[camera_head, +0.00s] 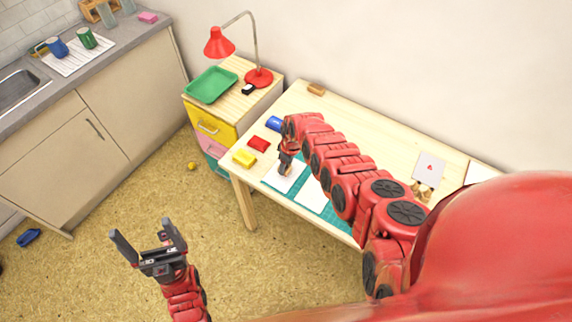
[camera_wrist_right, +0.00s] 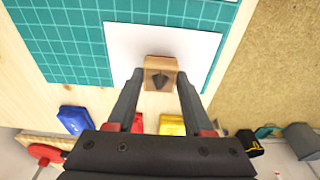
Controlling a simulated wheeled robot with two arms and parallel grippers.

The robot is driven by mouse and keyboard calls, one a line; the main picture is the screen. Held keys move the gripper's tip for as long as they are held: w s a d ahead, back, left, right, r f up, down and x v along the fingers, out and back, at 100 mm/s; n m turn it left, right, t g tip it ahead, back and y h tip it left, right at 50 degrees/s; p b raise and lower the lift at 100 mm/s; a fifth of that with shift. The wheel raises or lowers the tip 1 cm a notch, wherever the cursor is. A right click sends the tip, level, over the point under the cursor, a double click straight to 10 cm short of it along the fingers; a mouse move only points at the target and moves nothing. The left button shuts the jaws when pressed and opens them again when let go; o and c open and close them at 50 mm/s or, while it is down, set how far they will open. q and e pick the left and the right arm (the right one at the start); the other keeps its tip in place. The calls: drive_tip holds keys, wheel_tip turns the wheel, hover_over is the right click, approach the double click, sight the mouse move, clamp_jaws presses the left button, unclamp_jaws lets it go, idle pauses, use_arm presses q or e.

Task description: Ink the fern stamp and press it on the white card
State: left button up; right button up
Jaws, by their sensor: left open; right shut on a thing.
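A wooden stamp (camera_wrist_right: 160,64) with a dark knob is between the fingertips of my right gripper (camera_wrist_right: 160,76), which is shut on it. Its underside is hidden, so I cannot tell its design. The stamp is over the near edge of a white card (camera_wrist_right: 197,45); I cannot tell if it touches. The card (camera_head: 277,182) lies on the left end of the teal mat in the head view, below my right gripper (camera_head: 287,160). Red (camera_head: 258,143), yellow (camera_head: 244,158) and blue (camera_head: 273,123) inkpads are nearby. My left gripper (camera_head: 143,230) is open and empty over the floor.
A second white sheet (camera_head: 311,196) lies on the teal mat (camera_head: 335,218). Small wooden items (camera_head: 421,190) and a card with a red mark (camera_head: 429,168) are at the table's right. A drawer unit (camera_head: 215,128) with a green tray (camera_head: 210,85) and red lamp (camera_head: 219,44) stands left.

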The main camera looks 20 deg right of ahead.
drive_tip(key=shift+f+b, duration=0.55)
idle(1.9)
drive_tip(key=shift+r, duration=0.1)
drive_tip(key=shift+r+p, duration=0.55)
drive_tip(key=shift+p, duration=0.1)
wheel_tip(320, 180, up, 6)
drive_tip(key=p, duration=0.5)
drive_tip(key=shift+f+p, duration=0.2)
drive_tip(key=shift+p, duration=0.1)
idle(0.4)
